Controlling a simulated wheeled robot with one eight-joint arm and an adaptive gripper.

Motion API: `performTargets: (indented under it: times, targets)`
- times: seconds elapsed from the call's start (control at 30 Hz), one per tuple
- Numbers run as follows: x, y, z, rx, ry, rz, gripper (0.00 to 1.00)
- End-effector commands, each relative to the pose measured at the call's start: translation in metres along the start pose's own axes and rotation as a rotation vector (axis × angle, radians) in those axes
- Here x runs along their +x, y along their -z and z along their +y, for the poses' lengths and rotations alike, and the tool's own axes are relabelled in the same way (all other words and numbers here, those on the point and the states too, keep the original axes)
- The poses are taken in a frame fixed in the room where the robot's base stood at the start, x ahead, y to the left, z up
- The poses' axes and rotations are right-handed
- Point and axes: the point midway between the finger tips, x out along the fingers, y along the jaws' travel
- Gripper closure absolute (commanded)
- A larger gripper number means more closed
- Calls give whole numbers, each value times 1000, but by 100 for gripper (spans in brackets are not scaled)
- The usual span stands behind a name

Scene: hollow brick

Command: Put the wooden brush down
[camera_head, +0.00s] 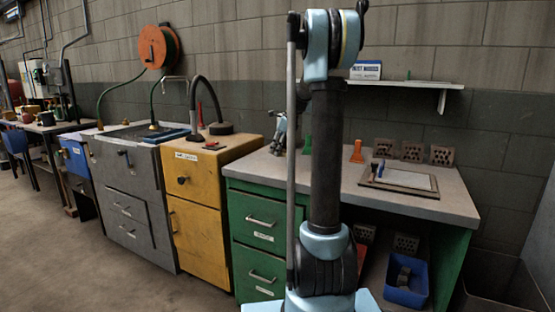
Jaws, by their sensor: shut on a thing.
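My arm stands upright in the middle of the head view. The light-blue and dark part beside it, over the left end of the workbench (455,200), looks like my wrist and gripper (278,146). It is small and partly hidden by my arm and the thin grey rod. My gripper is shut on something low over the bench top. The held thing is too small and dark to make out its shape. I cannot tell whether it touches the bench.
A clipboard tray (402,179) lies on the right of the bench, with an orange-red funnel-like piece (357,152) and several hollow bricks (412,152) behind it. A wall shelf (410,83) hangs above. A yellow cabinet (195,190) adjoins left. The bench front right is clear.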

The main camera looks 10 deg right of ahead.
Motion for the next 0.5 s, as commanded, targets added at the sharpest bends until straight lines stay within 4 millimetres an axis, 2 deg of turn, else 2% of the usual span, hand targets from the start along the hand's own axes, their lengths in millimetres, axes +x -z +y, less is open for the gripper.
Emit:
performTargets:
  times: [0.3,0.5]
  targets:
    - [31,13,0,0,0,0,87]
    - [34,15,0,0,0,0,87]
